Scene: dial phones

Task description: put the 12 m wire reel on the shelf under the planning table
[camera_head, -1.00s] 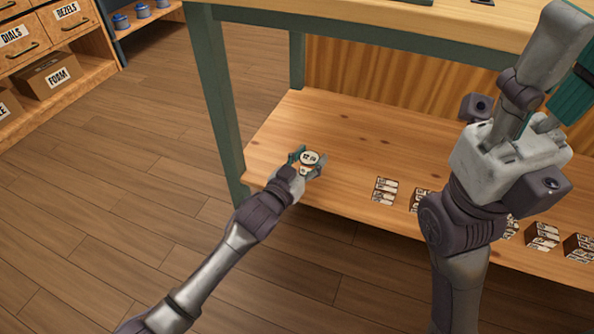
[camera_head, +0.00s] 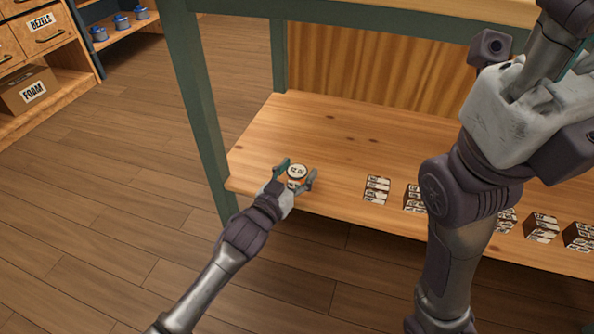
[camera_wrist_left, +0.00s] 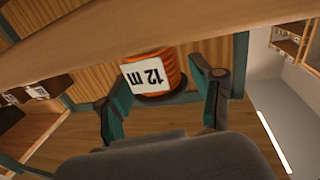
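The 12 m wire reel (camera_head: 297,172) stands upright near the front left of the wooden shelf (camera_head: 340,145) under the planning table (camera_head: 400,20). The left wrist view shows its orange winding (camera_wrist_left: 170,66) and an upside-down "12 m" label (camera_wrist_left: 146,73). My left gripper (camera_head: 296,173) is at the shelf's front edge with its fingers spread, one on each side of the reel. In the left wrist view (camera_wrist_left: 162,100) gaps show between both fingers and the reel. The reel's base is hidden by the shelf board there.
Several labelled small boxes (camera_head: 376,190) line the shelf's front edge to the right of the reel. A green table leg (camera_head: 198,100) stands left of it. The shelf behind the reel is clear. A FOAM box (camera_head: 30,92) sits in the cabinet at far left.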

